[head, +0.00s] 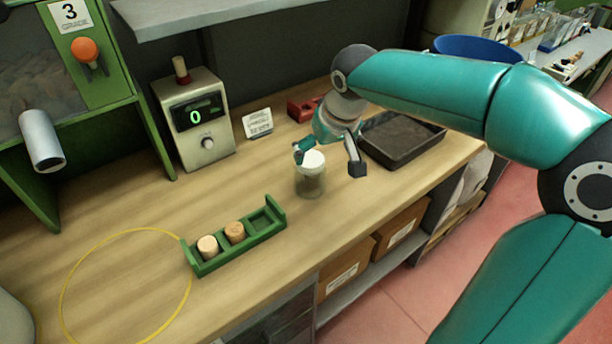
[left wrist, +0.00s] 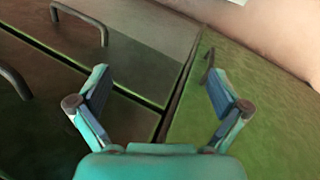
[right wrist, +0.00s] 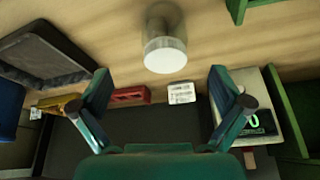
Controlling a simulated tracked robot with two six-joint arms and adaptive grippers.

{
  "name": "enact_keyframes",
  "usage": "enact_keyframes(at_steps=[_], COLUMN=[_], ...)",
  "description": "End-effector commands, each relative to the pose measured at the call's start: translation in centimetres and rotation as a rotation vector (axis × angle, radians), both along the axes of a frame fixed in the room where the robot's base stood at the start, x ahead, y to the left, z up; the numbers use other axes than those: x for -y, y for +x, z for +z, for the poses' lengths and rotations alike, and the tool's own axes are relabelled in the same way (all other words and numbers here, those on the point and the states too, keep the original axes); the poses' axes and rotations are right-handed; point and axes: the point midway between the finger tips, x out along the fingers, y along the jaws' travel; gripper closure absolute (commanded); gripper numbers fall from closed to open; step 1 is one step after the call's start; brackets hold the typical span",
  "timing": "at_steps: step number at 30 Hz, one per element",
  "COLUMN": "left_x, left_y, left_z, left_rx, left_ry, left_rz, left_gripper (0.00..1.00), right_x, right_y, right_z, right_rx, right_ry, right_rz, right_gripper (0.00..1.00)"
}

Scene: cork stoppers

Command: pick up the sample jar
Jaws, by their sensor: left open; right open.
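The sample jar (head: 310,178) is a clear glass jar with a white lid, standing upright on the wooden bench in the head view. In the right wrist view the jar (right wrist: 165,52) is ahead of the fingers, near the top middle. My right gripper (head: 330,162) is open and empty, just above and behind the jar in the head view; its fingers (right wrist: 157,88) show apart in the right wrist view. My left gripper (left wrist: 158,85) is open and empty in the left wrist view, over dark drawers and a green surface, away from the jar.
A green rack (head: 238,245) with two corks stands in front left of the jar. A yellow ring (head: 62,300) marks the bench. A display device (head: 196,120), a label card (head: 258,124), a red block (head: 302,110) and a dark tray (head: 402,145) stand behind. Bench around the jar is clear.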

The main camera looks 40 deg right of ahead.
Motion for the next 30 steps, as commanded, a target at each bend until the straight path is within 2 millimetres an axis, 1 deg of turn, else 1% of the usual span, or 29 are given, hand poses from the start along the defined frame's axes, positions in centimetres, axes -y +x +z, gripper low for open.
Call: enact_keyframes(at_steps=[1, 3, 6, 9, 12, 19, 24, 27, 30], left_x=[0.0, 0.0, 0.0, 0.0, 0.0, 0.0, 0.0, 0.0, 0.0], left_y=[0.0, 0.0, 0.0, 0.0, 0.0, 0.0, 0.0, 0.0, 0.0], left_z=[-0.1, -0.2, -0.2, -0.3, -0.3, -0.1, 0.4, 0.3, 0.3], left_rx=[0.0, 0.0, 0.0, 0.0, 0.0, 0.001, 0.001, 0.001, 0.001], left_ry=[0.0, 0.0, 0.0, 0.0, 0.0, 0.0, 0.0, 0.0, 0.0], left_rz=[0.0, 0.0, 0.0, 0.0, 0.0, 0.0, 0.0, 0.0, 0.0], left_gripper=[0.0, 0.0, 0.0, 0.0, 0.0, 0.0, 0.0, 0.0, 0.0], right_x=[0.1, 0.2, 0.4, 0.6, 0.7, 0.7, 0.8, 1.1, 1.1], right_y=[0.5, 1.1, 1.9, 2.6, 3.0, 3.7, 4.9, 5.3, 5.6], right_z=[-1.3, -2.8, -4.7, -6.1, -7.0, -8.2, -10.3, -11.5, -12.0], right_rx=[-0.007, -0.008, -0.006, -0.004, -0.003, -0.003, -0.006, -0.004, -0.002], right_ry=[0.001, 0.002, 0.003, 0.001, 0.0, 0.002, 0.002, 0.001, 0.001], right_rz=[0.002, 0.004, 0.005, 0.007, 0.009, 0.009, 0.011, 0.009, 0.01], right_gripper=[0.0, 0.0, 0.0, 0.0, 0.0, 0.0, 0.0, 0.0, 0.0])
